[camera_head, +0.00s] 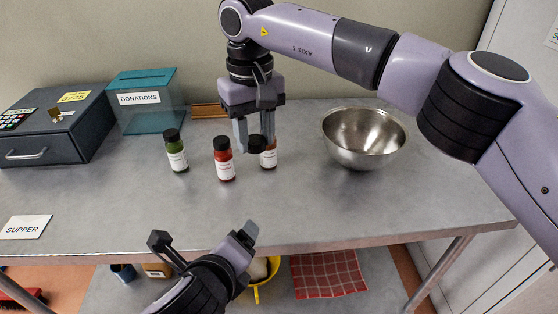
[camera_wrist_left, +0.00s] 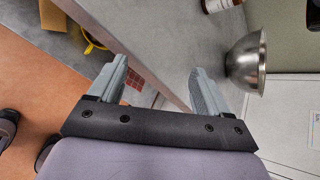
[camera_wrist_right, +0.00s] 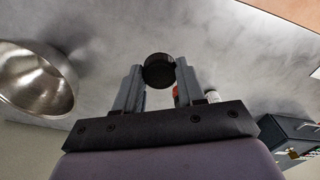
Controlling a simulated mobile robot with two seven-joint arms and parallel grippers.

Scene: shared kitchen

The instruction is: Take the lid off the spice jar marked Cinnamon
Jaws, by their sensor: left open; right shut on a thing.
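Three spice jars with white labels stand on the grey counter: a green one (camera_head: 177,157), a red one (camera_head: 224,165) and a brown-orange one (camera_head: 269,158). The label writing is too small to read. My right gripper (camera_head: 254,135) is shut on a black lid (camera_head: 256,144) at the brown-orange jar; the lid also shows between the fingertips in the right wrist view (camera_wrist_right: 159,70). The lid sits left of the jar's axis and seems raised off it, partly covering the jar's top. The green and red jars wear black lids. My left gripper (camera_head: 249,231) is open and empty, near the counter's front edge.
A steel bowl (camera_head: 364,138) stands right of the jars. A teal donations box (camera_head: 146,101) and a dark cash box (camera_head: 62,125) stand at the back left. A SUPPER card (camera_head: 25,227) lies front left. The counter in front of the jars is clear.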

